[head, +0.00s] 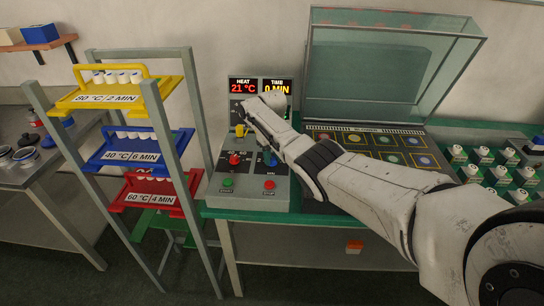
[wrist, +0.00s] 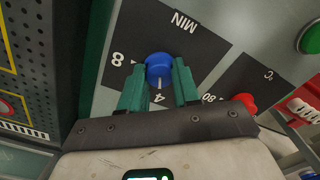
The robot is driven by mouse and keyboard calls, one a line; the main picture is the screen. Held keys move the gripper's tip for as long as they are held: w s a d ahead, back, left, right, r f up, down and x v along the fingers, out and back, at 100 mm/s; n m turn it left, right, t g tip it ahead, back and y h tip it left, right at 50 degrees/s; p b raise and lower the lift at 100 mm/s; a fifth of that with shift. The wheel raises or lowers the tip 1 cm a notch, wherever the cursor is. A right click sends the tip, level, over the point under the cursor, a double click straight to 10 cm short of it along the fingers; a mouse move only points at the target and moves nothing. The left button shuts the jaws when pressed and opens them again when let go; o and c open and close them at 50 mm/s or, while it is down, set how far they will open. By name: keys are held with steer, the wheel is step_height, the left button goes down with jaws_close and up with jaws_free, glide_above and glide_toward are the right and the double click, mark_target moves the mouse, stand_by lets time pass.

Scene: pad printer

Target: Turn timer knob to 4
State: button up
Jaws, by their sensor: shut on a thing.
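The timer knob (wrist: 159,66) is blue and sits on a dark dial plate marked MIN in the wrist view. Its pale pointer line is toward the 4 (wrist: 159,98); the 8 is at its left. My gripper (wrist: 158,76) has one green finger on each side of the knob and is shut on it. In the head view a bit of the blue knob (head: 270,158) shows beside my arm, which hides most of the fingers. The time display (head: 277,86) reads 0 MIN.
A red heat knob (head: 234,158) is left of the timer knob, with a green button (head: 228,183) and a red button (head: 269,184) below. A rack with yellow, blue and red trays (head: 152,197) stands left. An open clear lid (head: 385,65) rises behind my arm.

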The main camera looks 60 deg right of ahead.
mark_target(272, 158)
stand_by(0.4)
steer(key=o, duration=1.1)
steer(key=shift+c, duration=0.2)
step_height(272, 158, up, 11)
steer(key=shift+f, duration=0.1)
